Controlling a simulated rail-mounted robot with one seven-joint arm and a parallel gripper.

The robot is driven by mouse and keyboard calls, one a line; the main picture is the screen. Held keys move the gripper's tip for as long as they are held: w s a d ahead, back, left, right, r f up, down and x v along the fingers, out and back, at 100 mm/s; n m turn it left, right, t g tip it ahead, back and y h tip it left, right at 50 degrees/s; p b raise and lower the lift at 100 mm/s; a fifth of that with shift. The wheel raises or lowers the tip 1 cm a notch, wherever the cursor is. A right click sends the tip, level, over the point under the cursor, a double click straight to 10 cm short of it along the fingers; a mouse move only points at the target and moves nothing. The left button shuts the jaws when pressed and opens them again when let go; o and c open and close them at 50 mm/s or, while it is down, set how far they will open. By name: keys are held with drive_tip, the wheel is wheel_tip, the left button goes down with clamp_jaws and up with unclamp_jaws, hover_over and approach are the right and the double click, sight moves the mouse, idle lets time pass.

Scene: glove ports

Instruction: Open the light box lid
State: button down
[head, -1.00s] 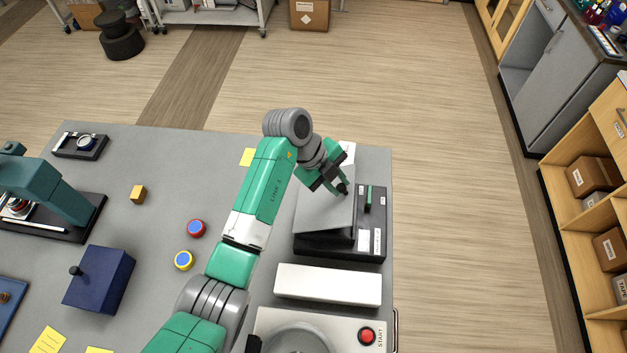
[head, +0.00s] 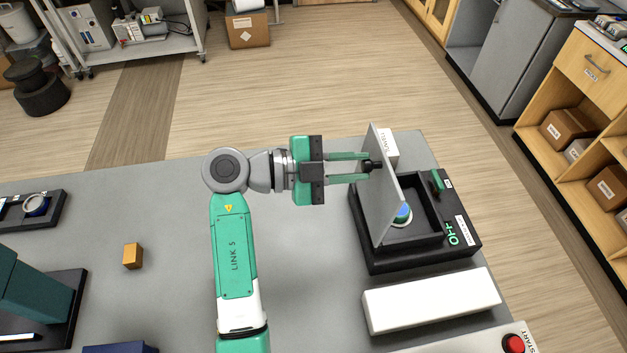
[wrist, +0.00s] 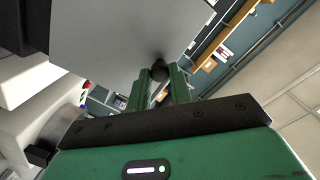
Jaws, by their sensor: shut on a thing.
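The light box (head: 425,256) is a black box at the right of the grey table in the head view. Its grey lid (head: 384,205) stands raised, nearly upright, along the box's left side. A blue and green round thing (head: 403,213) shows inside, partly behind the lid. My gripper (head: 365,168) reaches in from the left and is shut on the lid's dark knob (head: 375,167) near the lid's upper edge. In the wrist view the knob (wrist: 160,70) sits between the green fingertips, against the grey lid (wrist: 120,30).
A green switch (head: 437,181) and a green-lit display (head: 452,234) are on the box's right side. A white block (head: 430,299) lies in front of the box, with a red START button (head: 515,343) nearer. A small white labelled box (head: 388,146) stands behind the lid.

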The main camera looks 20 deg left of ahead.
drive_tip(key=a+f+h+b, duration=0.1)
drive_tip(key=b, duration=0.1)
drive_tip(key=s+a+f+t+h+b, duration=0.1)
drive_tip(key=b, duration=0.2)
drive_tip(key=shift+s+a, duration=0.1)
drive_tip(key=shift+a, duration=0.2)
drive_tip(key=shift+s+a+h+b, duration=0.25)
drive_tip(key=shift+a+h+b, duration=0.2)
drive_tip(key=shift+b, duration=0.75)
drive_tip(key=shift+r, duration=0.1)
drive_tip(key=c, duration=1.3)
unclamp_jaws()
drive_tip(key=shift+o, duration=0.2)
drive_tip(key=shift+a, duration=0.1)
drive_tip(key=v, duration=0.7)
drive_tip(key=shift+s+a, duration=0.2)
drive_tip(key=shift+a, duration=0.05)
